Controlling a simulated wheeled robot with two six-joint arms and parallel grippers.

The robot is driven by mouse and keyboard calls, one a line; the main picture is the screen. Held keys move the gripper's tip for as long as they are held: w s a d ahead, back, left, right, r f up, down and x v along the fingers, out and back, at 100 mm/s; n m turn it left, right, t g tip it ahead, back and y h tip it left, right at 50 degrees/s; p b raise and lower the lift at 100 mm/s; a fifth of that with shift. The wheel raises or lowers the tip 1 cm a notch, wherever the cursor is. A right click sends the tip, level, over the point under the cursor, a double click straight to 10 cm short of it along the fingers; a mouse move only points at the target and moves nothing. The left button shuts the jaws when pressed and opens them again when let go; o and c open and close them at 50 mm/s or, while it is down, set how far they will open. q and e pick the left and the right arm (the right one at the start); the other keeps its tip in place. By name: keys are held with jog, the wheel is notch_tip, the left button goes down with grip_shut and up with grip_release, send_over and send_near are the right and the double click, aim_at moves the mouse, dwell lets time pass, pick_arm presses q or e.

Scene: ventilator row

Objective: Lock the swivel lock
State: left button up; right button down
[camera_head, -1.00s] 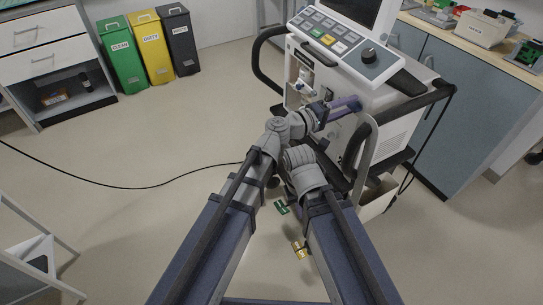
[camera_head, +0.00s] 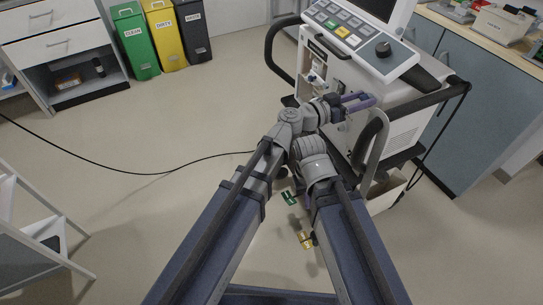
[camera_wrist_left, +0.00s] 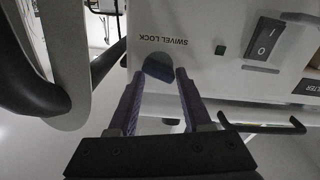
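The swivel lock (camera_wrist_left: 158,67) is a dark knob on a white panel, under an upside-down "SWIVEL LOCK" label, in the left wrist view. My left gripper (camera_wrist_left: 161,78) is open. Its two dark fingers are spread, with the knob between and just beyond their tips in the picture; I cannot tell whether they touch it. In the head view my left gripper (camera_head: 360,102) points right at the front of the white ventilator (camera_head: 345,72), and the lock is hidden there.
The ventilator cart has a dark handle rail (camera_head: 275,55). A black cable (camera_head: 150,173) crosses the floor. Bins (camera_head: 137,45) stand at the back left. Floor on the left is mostly clear.

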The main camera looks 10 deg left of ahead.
pick_arm(q)
jog(key=shift+s+m, duration=0.15)
jog(key=shift+m, duration=1.05)
jog(key=v, duration=0.8)
jog(key=s+a+f+n+g+y+p, duration=0.4)
jog(key=s+a+f+g+y+p, duration=0.3)
jog(key=s+a+f+y, duration=0.3)
jog(key=s+a+r+n+g+y+p, duration=0.2)
jog(key=s+a+r+y+p, duration=0.3)
jog(key=p, duration=0.5)
jog(key=shift+a+r+n+y+p, duration=0.35)
jog(key=shift+r+n+y, duration=0.05)
jog(key=shift+n, duration=0.3)
